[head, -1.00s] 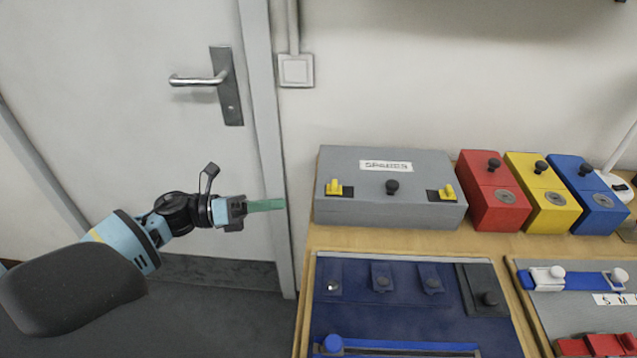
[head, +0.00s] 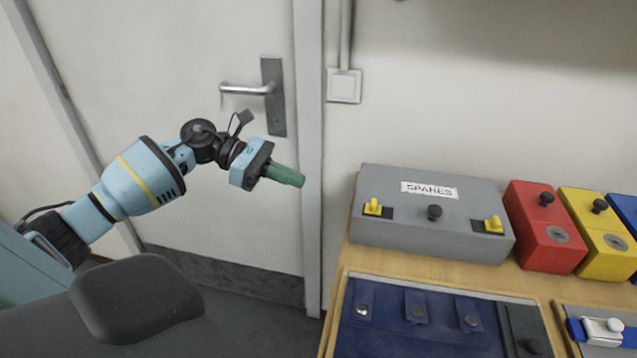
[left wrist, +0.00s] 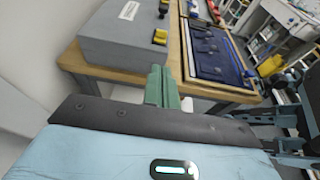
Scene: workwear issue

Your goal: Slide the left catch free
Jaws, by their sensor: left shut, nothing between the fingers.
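In the left wrist view the green fingers (left wrist: 161,88) point toward the bench, with the grey box (left wrist: 105,50) beyond to the left. My right gripper is not in view.
A red box (head: 540,240) and a yellow box (head: 590,250) stand right of the grey box. A dark blue tray panel (head: 400,335) with tabs lies in front. A door with a handle (head: 250,90) is behind my left arm.

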